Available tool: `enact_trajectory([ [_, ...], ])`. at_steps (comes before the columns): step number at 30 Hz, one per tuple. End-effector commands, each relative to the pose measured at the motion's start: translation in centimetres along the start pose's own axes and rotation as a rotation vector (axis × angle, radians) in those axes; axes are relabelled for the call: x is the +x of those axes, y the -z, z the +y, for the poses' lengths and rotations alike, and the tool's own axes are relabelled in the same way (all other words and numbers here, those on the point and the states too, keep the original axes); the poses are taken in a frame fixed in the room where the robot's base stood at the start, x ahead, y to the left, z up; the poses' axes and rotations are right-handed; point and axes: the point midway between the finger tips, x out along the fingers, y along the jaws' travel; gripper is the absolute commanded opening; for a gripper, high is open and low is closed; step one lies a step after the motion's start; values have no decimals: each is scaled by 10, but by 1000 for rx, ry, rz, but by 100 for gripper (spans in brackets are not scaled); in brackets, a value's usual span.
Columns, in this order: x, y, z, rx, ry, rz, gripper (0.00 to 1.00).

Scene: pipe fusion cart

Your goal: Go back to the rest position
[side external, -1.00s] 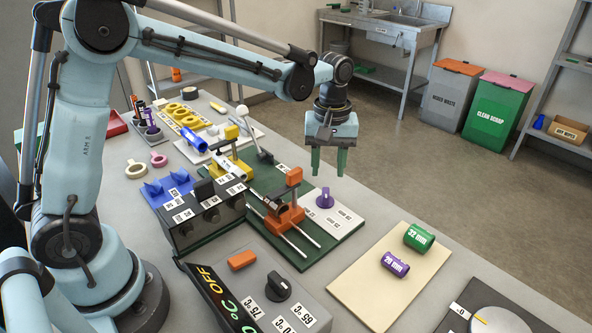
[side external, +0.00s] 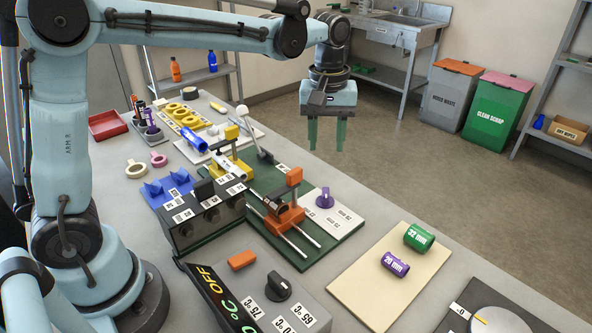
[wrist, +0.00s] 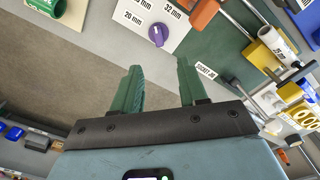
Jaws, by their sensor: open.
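My gripper (side external: 327,133) hangs fingers-down at the end of my raised arm, high above the far edge of the bench, with its green fingers apart and nothing between them. In the wrist view my gripper (wrist: 160,88) is also open and empty, with the floor and bench edge beyond it. The fusion jig with its orange clamp (side external: 286,215) and yellow clamp (side external: 232,162) stands on the green base, clear of my gripper. A purple knob (side external: 325,198) is on the white size-label plate; it also shows in the wrist view (wrist: 158,35).
A green 32 mm piece (side external: 419,237) and a purple 20 mm piece (side external: 396,263) lie on a beige board (side external: 350,288). A control box with a dark dial (side external: 279,286) is at the front. Mixed waste (side external: 450,97) and clean scrap (side external: 497,112) bins stand beyond. Air around my gripper is free.

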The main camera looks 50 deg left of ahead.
Motion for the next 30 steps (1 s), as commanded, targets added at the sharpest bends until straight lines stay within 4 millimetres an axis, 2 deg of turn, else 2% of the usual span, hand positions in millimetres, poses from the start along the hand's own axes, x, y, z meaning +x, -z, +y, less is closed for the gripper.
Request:
enact_trajectory([
  [6, -15, -17, -33, 161, -88, 97, 43],
  [13, -18, -38, -70, 360, -166, 240, 43],
  [21, -4, -63, -108, 582, -213, 429, 43],
  [30, 13, -75, -127, 716, -217, 556, 43],
])
